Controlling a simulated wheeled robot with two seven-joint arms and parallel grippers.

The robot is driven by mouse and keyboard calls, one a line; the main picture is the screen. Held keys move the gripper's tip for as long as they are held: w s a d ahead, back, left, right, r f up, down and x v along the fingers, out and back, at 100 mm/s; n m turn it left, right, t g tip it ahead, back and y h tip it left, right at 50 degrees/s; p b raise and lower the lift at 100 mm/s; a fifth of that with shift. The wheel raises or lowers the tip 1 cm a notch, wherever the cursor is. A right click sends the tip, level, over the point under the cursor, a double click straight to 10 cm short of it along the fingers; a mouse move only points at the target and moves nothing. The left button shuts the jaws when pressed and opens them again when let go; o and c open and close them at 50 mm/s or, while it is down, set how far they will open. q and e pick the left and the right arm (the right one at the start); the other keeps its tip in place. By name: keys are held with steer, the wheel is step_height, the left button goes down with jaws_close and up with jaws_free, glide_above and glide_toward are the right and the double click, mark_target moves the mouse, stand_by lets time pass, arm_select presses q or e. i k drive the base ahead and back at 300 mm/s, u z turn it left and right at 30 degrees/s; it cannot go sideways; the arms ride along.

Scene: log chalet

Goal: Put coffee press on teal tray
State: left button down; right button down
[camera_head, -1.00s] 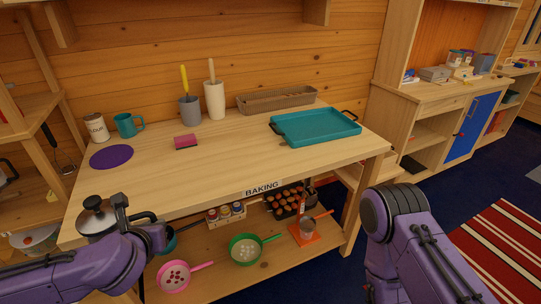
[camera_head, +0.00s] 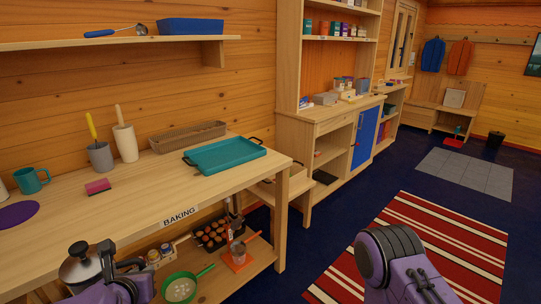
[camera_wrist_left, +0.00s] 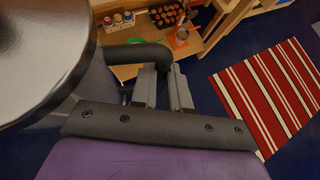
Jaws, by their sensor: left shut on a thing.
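The coffee press (camera_head: 80,268), with a shiny metal lid and black knob, is at the lower left of the head view, in front of the table. My left gripper (camera_head: 107,258) is shut on its dark handle. In the left wrist view the press (camera_wrist_left: 40,60) fills the upper left, and its handle (camera_wrist_left: 150,52) runs to my left gripper's fingers (camera_wrist_left: 165,85). The teal tray (camera_head: 225,156) lies empty at the right end of the tabletop, well away from the press. Only part of my right arm shows; its gripper is out of view.
The table (camera_head: 150,200) has clear wood in front of the tray. Pans and a muffin tin (camera_head: 212,234) are below.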

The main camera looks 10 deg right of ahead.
mark_target(224, 157)
steer(key=z, duration=1.55)
steer(key=i, duration=1.15)
steer(key=u, duration=1.4)
